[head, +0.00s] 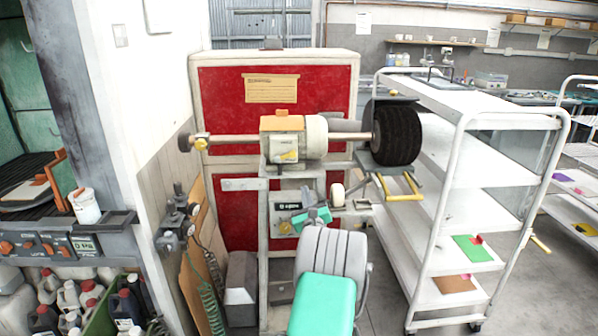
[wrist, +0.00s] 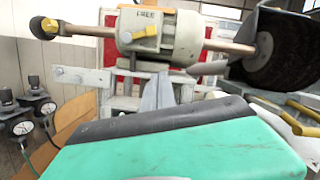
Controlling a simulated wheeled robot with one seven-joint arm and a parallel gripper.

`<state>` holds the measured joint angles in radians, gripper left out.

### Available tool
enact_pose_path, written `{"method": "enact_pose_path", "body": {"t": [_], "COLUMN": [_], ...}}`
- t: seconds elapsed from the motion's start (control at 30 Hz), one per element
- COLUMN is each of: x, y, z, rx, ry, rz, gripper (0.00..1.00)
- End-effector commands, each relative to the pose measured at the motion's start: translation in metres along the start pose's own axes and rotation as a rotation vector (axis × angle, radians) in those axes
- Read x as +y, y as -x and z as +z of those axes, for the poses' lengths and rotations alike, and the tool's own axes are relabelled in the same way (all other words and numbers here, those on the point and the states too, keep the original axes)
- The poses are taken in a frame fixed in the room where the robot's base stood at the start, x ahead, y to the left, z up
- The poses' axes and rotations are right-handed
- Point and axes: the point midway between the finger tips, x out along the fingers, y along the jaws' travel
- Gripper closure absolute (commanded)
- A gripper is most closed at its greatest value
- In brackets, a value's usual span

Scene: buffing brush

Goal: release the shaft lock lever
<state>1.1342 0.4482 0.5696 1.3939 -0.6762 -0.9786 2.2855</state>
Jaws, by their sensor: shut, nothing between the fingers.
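The buffing machine's pale motor housing (head: 313,137) stands in the middle of the head view, with a shaft running out to both sides. In the wrist view, a small yellow lever (wrist: 142,31) is on the front of the housing (wrist: 178,38), under a label reading FREE. It looks yellow in the head view too (head: 285,155), but its exact angle is unclear. A dark round brush (head: 396,135) is on the shaft's right end. My gripper (wrist: 160,118) is shut and empty, below and in front of the housing, apart from the lever.
A control box (head: 290,207) sits below the motor. A red panel (head: 228,100) is behind the machine. A yellow-handled rest (head: 398,187) is under the brush. A white shelf cart (head: 470,200) stands close on the right. Bottles (head: 75,300) are at the lower left.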

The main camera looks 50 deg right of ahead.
Motion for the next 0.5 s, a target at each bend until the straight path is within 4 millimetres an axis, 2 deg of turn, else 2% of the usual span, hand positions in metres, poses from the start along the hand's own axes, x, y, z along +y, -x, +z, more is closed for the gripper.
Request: {"method": "enact_pose_path", "body": {"t": [0.17, 0.5], "x": [0.001, 0.002], "y": [-0.025, -0.1], "z": [0.003, 0.003], "rx": [-0.001, -0.001], "ry": [0.002, 0.001], "rz": [0.003, 0.003], "gripper": [1.0, 1.0]}}
